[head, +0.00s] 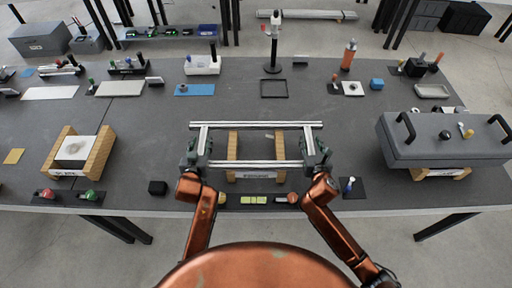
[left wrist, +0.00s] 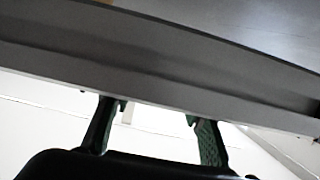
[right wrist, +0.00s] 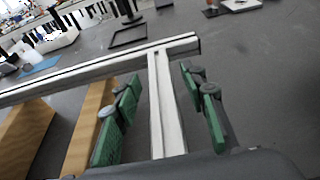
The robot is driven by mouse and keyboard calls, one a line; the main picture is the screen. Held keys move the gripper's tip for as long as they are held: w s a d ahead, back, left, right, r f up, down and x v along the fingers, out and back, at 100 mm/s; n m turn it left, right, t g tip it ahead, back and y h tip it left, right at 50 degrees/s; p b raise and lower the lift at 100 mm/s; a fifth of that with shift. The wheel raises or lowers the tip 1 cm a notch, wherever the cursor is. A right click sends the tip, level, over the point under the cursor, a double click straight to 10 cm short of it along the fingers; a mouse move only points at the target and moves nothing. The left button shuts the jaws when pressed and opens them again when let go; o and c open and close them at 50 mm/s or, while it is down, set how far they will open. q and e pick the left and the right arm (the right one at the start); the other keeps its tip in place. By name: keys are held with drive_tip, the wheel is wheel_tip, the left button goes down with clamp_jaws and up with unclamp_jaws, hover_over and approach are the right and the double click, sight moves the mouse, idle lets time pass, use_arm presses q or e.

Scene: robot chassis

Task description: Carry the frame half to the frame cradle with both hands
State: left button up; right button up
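The frame half (head: 255,125) is a silver frame of long and short bars. It lies level over a stand with wooden blocks (head: 233,148), which seems to be the frame cradle. I cannot tell whether they touch. My left gripper (head: 197,150) is at the frame's left end. Its green fingers (left wrist: 158,130) are apart, with a bar crossing close in front of them. My right gripper (head: 313,152) is at the right end. Its green-padded fingers (right wrist: 165,110) stand apart on either side of the short end bar (right wrist: 164,100), with gaps visible.
A second wooden-block stand (head: 99,152) is at the left. A large grey case with black handles (head: 440,140) stands at the right. An empty black rectangle (head: 273,89) lies behind the frame.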

drive_tip(key=shift+s, duration=0.1)
use_arm(q)
drive_tip(key=v, duration=1.2)
use_arm(e)
drive_tip(key=v, duration=1.1)
drive_tip(key=shift+s, duration=0.4)
drive_tip(key=shift+r, duration=0.15)
drive_tip(key=shift+a, duration=0.1)
